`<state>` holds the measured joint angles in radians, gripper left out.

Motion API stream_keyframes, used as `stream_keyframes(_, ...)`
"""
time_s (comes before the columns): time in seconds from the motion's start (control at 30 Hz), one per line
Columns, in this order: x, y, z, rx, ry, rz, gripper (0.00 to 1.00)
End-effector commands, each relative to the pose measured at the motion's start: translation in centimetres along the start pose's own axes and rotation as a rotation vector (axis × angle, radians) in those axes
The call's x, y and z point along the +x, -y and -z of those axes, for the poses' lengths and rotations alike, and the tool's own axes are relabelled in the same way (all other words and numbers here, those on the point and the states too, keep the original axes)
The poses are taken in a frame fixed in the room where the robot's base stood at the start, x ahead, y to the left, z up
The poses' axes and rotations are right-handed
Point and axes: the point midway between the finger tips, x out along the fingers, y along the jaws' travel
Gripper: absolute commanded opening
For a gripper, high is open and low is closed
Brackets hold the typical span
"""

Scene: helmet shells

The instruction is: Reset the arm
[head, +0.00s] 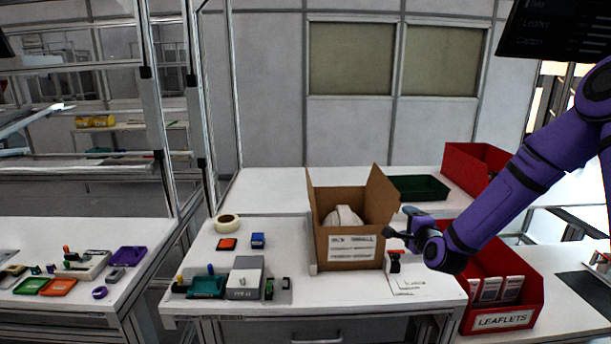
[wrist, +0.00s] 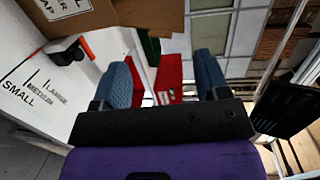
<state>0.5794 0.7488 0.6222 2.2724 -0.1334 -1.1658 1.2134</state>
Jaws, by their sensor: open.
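My purple arm reaches in from the right in the head view. My gripper (head: 400,225) is just right of the open cardboard box, above the table's right part. In the wrist view my gripper (wrist: 168,78) shows two blue fingers spread apart with nothing between them. The cardboard box (head: 328,246) stands upright with its flaps up, and a white helmet shell (head: 343,215) lies inside. The box also shows at the top of the wrist view (wrist: 150,14).
A red leaflet bin (head: 504,322) stands right of the table, below my arm. A red bin (head: 470,165) and a dark green tray (head: 419,188) stand behind. A tape roll (head: 228,223), a grey block (head: 245,278) and small parts occupy the table's left side.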

Motion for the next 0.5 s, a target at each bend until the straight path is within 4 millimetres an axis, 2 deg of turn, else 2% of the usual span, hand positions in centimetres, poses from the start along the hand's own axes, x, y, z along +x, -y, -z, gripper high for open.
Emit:
stream_keyframes(0.03, -0.4, 1.1, -0.6, -0.073, 0.021, -0.03, 0.68)
stream_keyframes(0.27, -2.9, 4.2, -2.2, -0.381, 0.096, -0.191, 0.68)
stream_keyframes(0.5, -6.9, 7.7, -3.1, -0.666, 0.155, -0.345, 0.68)
